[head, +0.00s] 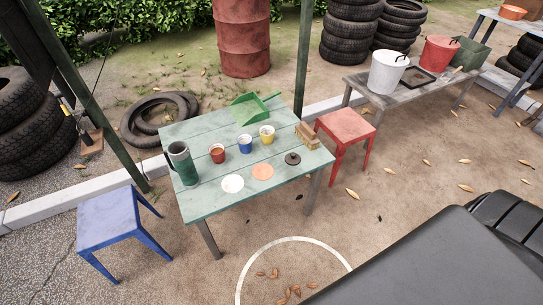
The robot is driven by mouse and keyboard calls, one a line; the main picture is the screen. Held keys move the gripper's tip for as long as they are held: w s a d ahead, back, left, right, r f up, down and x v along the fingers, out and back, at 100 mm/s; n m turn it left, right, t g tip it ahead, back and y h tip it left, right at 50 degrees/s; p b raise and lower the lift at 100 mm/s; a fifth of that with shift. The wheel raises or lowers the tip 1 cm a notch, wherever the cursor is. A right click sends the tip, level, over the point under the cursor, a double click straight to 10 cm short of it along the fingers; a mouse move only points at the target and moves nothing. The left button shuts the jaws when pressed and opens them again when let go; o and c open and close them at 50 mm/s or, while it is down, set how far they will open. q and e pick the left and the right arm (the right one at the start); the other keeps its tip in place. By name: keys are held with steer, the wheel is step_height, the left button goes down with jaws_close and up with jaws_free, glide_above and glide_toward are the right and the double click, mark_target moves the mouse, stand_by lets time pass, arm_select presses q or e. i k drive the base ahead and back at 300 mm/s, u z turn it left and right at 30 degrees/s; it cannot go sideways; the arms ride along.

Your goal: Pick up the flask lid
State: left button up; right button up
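A dark round lid with a small knob (293,158) lies on the right part of the pale green table (205,206); it looks like the flask lid, but I cannot be sure at this size. A dark green flask (184,165) with a grey upper part stands upright at the table's left edge. Its top looks open. Neither of my grippers is in view.
The table also holds a red cup (217,154), a blue cup (245,145), a yellow cup (267,136), a green dustpan (254,108), a wooden brush (308,136), a white disc (232,184) and an orange disc (263,172). Blue (108,215) and red (345,126) stools flank it.

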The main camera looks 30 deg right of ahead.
mark_target(293, 158)
steer(key=k, duration=0.5)
steer(key=z, duration=0.65)
steer(key=i, duration=1.6)
steer(key=u, duration=0.7)
